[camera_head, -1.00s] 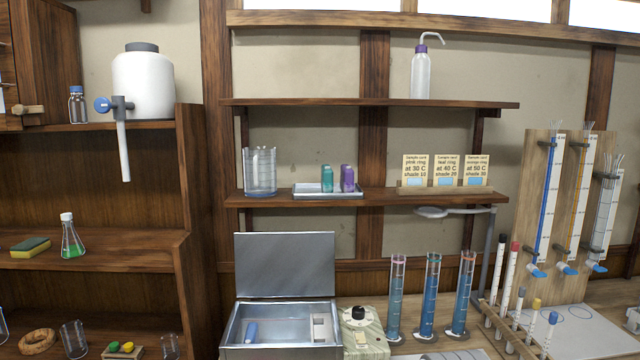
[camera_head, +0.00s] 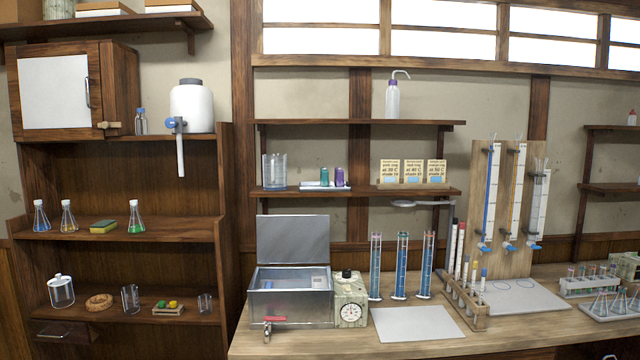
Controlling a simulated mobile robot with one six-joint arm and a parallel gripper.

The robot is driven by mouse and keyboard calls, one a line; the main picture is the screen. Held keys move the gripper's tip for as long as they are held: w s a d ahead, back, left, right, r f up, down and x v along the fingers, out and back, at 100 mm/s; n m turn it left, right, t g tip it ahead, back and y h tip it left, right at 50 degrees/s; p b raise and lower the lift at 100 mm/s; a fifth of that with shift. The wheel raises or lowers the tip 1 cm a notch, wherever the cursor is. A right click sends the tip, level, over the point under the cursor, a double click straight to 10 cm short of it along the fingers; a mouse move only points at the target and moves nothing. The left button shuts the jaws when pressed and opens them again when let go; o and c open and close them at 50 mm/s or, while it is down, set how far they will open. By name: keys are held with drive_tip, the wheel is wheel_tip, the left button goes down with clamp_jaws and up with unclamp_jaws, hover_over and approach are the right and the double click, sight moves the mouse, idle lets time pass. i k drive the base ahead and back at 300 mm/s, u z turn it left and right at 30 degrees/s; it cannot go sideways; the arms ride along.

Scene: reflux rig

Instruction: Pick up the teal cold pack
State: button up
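A small upright teal item (camera_head: 324,177), which looks like the teal cold pack, stands on a shallow white tray (camera_head: 312,187) on the lower wall shelf (camera_head: 365,192). A purple item (camera_head: 339,177) of similar size stands just to its right on the same tray. The teal item is too small here for its details to show. My gripper is not in view, and nothing is seen touching the teal item.
A clear beaker (camera_head: 274,172) stands left of the tray, and sample cards (camera_head: 412,172) stand to its right. Below are an open metal bath (camera_head: 290,300), a dial box (camera_head: 350,303) and tall blue cylinders (camera_head: 402,268). A pale mat (camera_head: 416,323) on the bench is bare.

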sight(324, 173)
drive_tip(key=u, duration=0.35)
drive_tip(key=i, duration=1.85)
drive_tip(key=z, duration=0.65)
drive_tip(key=k, duration=0.8)
drive_tip(key=z, duration=0.2)
drive_tip(key=i, duration=0.85)
drive_tip(key=u, duration=0.1)
